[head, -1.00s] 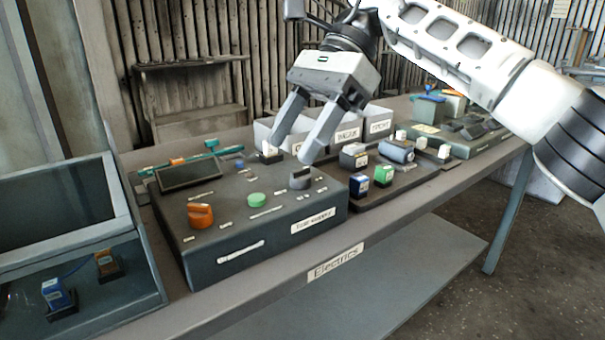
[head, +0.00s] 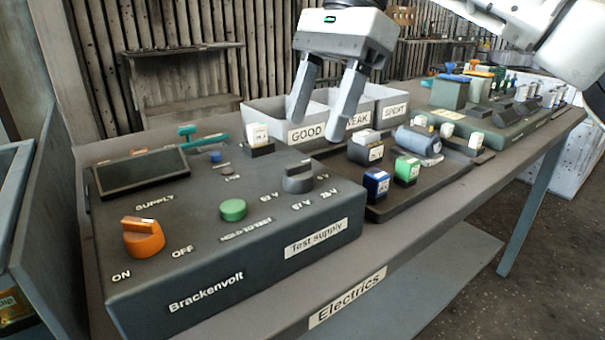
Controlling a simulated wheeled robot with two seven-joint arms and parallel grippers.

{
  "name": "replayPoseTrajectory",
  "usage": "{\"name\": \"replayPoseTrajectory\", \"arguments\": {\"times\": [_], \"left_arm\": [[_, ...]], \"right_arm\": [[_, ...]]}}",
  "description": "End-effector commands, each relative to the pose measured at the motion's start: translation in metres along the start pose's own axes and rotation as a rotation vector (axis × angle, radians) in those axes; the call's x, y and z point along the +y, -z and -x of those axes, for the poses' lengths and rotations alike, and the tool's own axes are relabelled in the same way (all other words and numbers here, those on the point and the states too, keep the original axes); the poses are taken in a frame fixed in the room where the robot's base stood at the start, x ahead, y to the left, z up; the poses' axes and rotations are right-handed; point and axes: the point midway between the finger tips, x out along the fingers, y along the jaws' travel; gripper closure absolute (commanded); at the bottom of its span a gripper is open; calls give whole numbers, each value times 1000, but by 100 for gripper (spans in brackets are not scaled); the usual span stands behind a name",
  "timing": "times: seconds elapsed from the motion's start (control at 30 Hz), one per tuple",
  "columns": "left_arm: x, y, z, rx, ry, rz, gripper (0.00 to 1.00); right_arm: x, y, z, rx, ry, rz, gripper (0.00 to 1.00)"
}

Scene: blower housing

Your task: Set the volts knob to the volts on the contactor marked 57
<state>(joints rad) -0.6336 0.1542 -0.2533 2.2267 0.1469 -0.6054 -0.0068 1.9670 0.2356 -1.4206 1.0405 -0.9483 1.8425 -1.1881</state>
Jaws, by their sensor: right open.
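The test supply (head: 230,279) is a dark box on the bench. Its grey volts knob (head: 298,179) is on the top at the right, with small volt labels around it, one reading 63 V. My right gripper (head: 316,131) is open and empty, fingers pointing down, above and beyond the knob and apart from it. On a dark tray to the right stand a blue block (head: 376,185), a green block (head: 407,170) and a pale block (head: 365,149); their small markings are too small to read, so I cannot tell which is 57. My left gripper is out of view.
The supply also carries an orange ON/OFF knob (head: 143,238), a green button (head: 233,210) and a dark screen (head: 141,170). Bins labelled GOOD (head: 307,133), WEAK and SPENT stand behind. More devices fill the far right.

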Motion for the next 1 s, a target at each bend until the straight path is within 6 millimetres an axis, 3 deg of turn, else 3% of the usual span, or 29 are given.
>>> {"name": "replayPoseTrajectory", "arguments": {"times": [0.1, 0.3, 0.73, 0.77, 0.9, 1.0], "left_arm": [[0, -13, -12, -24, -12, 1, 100], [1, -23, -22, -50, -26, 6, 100], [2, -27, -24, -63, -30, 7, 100], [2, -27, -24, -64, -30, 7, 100], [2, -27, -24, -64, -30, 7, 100], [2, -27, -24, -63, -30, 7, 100]], "right_arm": [[1, 2, -27, 1, -2, 1, 45], [0, 0, -53, -1, -1, 1, 45], [0, 0, -62, -1, 0, -1, 45], [0, 0, -62, -1, 0, -1, 51], [0, 0, -62, -1, 0, 0, 89], [0, 0, -62, -1, 0, 0, 89]]}}
